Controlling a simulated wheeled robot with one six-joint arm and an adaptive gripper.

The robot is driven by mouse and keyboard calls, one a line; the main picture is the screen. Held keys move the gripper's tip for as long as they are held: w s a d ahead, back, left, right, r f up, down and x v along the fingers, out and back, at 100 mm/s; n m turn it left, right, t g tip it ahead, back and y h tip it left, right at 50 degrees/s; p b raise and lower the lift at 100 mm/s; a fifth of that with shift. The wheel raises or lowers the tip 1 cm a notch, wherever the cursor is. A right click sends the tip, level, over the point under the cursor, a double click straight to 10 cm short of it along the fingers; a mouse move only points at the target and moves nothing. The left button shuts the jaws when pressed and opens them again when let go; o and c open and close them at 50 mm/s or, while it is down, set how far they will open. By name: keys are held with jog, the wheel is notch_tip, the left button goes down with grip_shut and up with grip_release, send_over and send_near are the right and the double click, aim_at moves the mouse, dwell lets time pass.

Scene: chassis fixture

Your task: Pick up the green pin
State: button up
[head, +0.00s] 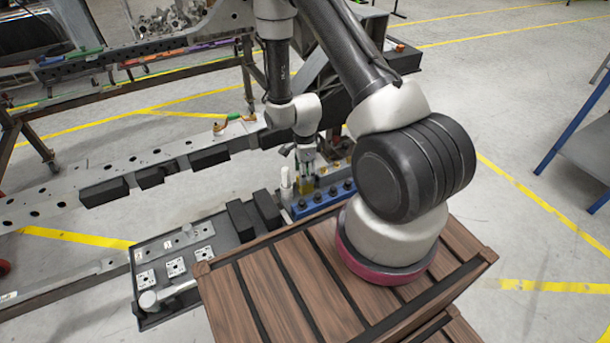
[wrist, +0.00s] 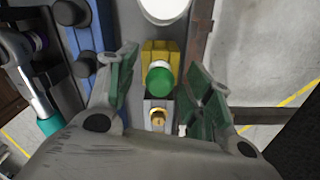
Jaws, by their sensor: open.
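The green pin (wrist: 160,79) shows its round green top in the wrist view, in front of a yellow block (wrist: 160,48). My gripper (wrist: 160,62) is open, with one dark green-padded finger on each side of the pin. A gap shows between the pin and both fingers, and nothing is held. In the head view my gripper (head: 306,160) points down over the yellow block (head: 306,187). I cannot make out the pin there. The pin's lower part is hidden in the wrist view.
A brass-coloured round part (wrist: 157,118) sits just below the pin in the wrist view. A white cylinder (wrist: 165,8) stands beyond the yellow block. A blue rack with dark knobs (head: 322,199) lies beside it. A dark tray (head: 170,262) holds square plates and a hammer-like tool.

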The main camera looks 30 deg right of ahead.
grip_shut()
jog(key=shift+r, duration=0.1)
notch_tip(320, 180, up, 10)
jog(key=shift+f, duration=0.1)
dwell(0.6)
notch_tip(320, 180, up, 6)
jog(key=shift+r, duration=0.2)
dwell(0.9)
